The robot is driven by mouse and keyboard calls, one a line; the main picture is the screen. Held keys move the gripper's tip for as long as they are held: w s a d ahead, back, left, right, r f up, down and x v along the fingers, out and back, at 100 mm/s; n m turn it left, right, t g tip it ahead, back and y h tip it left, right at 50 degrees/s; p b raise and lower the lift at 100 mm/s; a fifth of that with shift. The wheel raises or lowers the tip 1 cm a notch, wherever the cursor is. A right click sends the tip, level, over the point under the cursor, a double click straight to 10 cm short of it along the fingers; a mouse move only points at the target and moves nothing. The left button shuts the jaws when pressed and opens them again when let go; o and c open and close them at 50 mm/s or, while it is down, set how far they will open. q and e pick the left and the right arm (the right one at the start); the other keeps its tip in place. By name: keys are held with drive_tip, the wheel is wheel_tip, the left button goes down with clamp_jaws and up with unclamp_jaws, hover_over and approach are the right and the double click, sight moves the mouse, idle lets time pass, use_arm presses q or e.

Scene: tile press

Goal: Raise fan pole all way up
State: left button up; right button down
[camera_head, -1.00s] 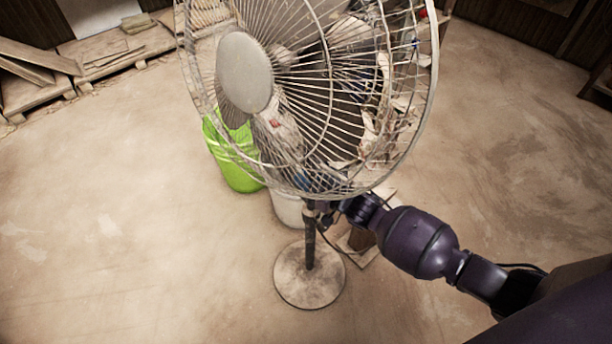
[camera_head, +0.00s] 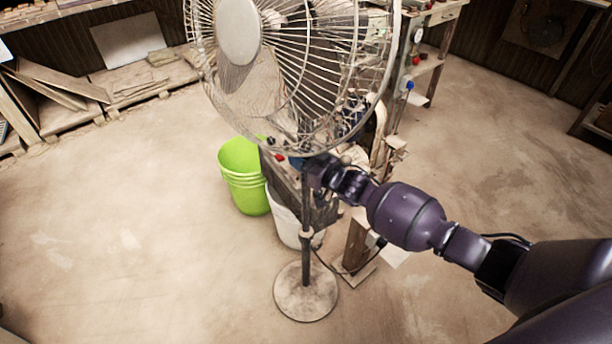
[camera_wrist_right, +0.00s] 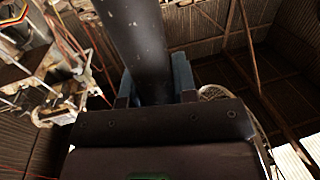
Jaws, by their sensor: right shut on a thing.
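The standing fan has a caged fan head (camera_head: 300,70) at the top of the head view, cut off by the upper edge. Its dark pole (camera_head: 306,205) stands upright on a round dusty base (camera_head: 306,292). A collar (camera_head: 307,237) sits lower on the pole, with a length of thinner pole showing above it. My right gripper (camera_head: 316,170) is shut on the pole just below the fan head. In the right wrist view the pole (camera_wrist_right: 138,40) passes between the two fingers of the gripper (camera_wrist_right: 155,88). My left gripper is not in view.
A green bucket (camera_head: 243,180) and a white bucket (camera_head: 284,222) stand behind the pole. Wooden boards (camera_head: 60,85) lie at the back left. The floor at left and right is open.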

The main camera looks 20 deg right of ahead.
wheel_tip(320, 180, up, 7)
drive_tip(key=p, duration=0.3)
drive_tip(key=shift+r, duration=0.2)
drive_tip(key=shift+r+p, duration=0.45)
drive_tip(key=shift+r, duration=0.1)
drive_tip(key=c, duration=0.9)
unclamp_jaws()
drive_tip(key=shift+f, duration=0.1)
drive_tip(key=shift+s, duration=0.1)
